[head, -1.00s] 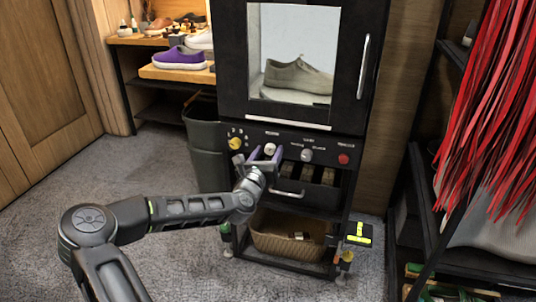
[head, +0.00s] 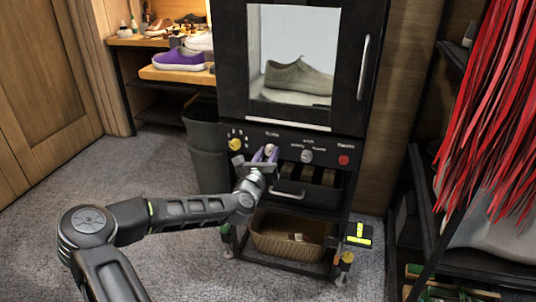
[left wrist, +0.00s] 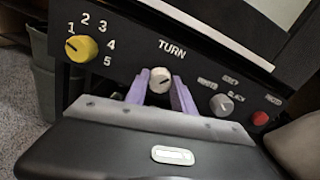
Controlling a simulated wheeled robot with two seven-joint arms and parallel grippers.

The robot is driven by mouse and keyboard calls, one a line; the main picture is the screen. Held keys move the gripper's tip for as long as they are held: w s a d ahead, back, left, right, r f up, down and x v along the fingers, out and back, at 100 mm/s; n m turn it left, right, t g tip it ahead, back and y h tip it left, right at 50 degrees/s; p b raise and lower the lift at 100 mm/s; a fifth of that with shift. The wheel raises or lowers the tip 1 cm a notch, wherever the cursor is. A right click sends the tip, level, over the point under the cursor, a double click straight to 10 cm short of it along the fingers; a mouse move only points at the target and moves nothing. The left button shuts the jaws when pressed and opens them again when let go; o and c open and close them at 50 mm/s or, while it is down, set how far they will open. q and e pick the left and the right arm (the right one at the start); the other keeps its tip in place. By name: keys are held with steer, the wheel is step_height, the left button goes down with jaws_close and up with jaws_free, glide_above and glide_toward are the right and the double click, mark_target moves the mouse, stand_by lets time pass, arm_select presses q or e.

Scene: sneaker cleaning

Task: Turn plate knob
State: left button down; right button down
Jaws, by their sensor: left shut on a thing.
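The knob under the word TURN is a small pale round knob (head: 271,148) on the black machine's control panel. It also shows in the left wrist view (left wrist: 160,79), with a dark mark on its face. My left gripper (head: 265,153) is at the panel, its purple fingers on either side of this knob and shut on it. The fingers (left wrist: 160,88) show in the left wrist view too. Behind the window above, an olive-grey sneaker (head: 298,76) stands in the white chamber. My right gripper is not in view.
A yellow dial (left wrist: 81,48) numbered 1 to 5 sits left of the knob. A grey knob (left wrist: 221,104) and a red button (left wrist: 260,118) sit to its right. A drawer handle (head: 288,193) and a wicker basket (head: 275,242) are below. A dark bin (head: 207,150) stands at left.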

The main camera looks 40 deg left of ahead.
arm_select(q)
steer(key=shift+m, duration=0.4)
steer(key=m+p, duration=0.1)
steer(key=m, duration=0.2)
steer(key=shift+r+m, duration=0.1)
steer(key=shift+m, duration=0.2)
steer(key=m+p, duration=0.1)
steer(key=m, duration=1.2)
steer(key=shift+m, duration=0.4)
steer(key=c, duration=1.1)
jaws_free()
steer(key=shift+o, duration=0.2)
